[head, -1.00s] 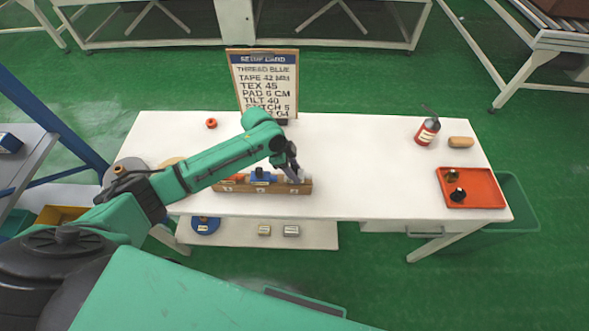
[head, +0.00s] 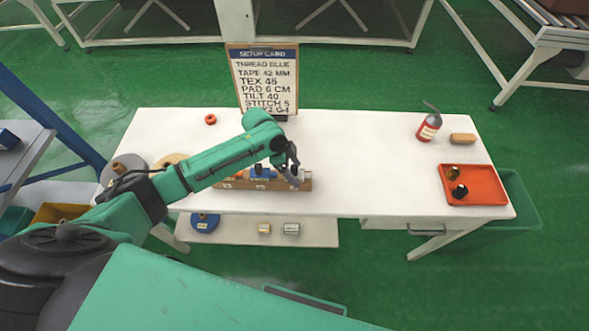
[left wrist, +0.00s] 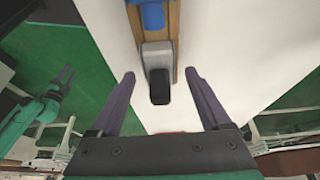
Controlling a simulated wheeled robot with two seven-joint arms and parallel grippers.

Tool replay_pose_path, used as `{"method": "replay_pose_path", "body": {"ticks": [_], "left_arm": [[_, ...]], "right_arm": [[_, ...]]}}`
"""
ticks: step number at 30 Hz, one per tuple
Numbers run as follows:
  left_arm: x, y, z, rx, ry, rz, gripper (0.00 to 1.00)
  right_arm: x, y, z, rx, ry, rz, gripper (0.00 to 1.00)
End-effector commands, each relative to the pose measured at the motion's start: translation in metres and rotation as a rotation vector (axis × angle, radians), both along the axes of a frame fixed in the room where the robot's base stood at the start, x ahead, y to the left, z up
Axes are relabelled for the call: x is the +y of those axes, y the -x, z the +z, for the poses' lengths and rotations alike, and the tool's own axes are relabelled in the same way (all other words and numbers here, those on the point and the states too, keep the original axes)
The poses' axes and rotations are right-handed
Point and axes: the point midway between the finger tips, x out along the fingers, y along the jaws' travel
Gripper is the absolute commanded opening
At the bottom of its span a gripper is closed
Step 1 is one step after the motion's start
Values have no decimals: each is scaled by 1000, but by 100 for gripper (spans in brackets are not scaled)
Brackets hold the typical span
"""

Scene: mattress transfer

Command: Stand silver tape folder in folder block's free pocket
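The wooden folder block (head: 240,185) lies near the front edge of the white table, with an orange piece (head: 239,174) and a blue folder (head: 262,174) in it. The silver tape folder (left wrist: 157,55), grey with a dark end, stands at the block's end beside the blue folder (left wrist: 152,15). My left gripper (head: 293,177) is over that end and partly hides the silver folder in the head view. In the left wrist view its fingers (left wrist: 160,75) are wide apart, one on each side of the folder, with gaps. My right gripper (left wrist: 65,80) shows small, fingers apart and empty.
A setup card (head: 265,80) stands behind the block. A red bottle (head: 429,127), a tan block (head: 462,138) and an orange tray (head: 485,190) with dark pieces are at the right. The table between is clear. A lower shelf (head: 240,232) holds a blue spool and two small blocks.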

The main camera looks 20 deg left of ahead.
Motion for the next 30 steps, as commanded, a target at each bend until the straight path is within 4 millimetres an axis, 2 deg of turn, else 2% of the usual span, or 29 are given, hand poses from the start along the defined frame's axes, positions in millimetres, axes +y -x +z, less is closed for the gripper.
{"method": "replay_pose_path", "body": {"ticks": [8,11,21,25,30], "left_arm": [[3,1,5,0,0,1,81],[9,2,21,-2,-1,0,81],[46,11,109,-5,-2,-1,81],[53,13,128,-1,0,0,81],[55,14,135,0,-1,0,81]], "right_arm": [[0,0,-1,0,0,0,50],[0,0,-3,0,0,0,50],[0,0,-14,0,0,0,50],[0,0,-16,0,0,0,50],[0,0,-16,0,0,0,50]]}}
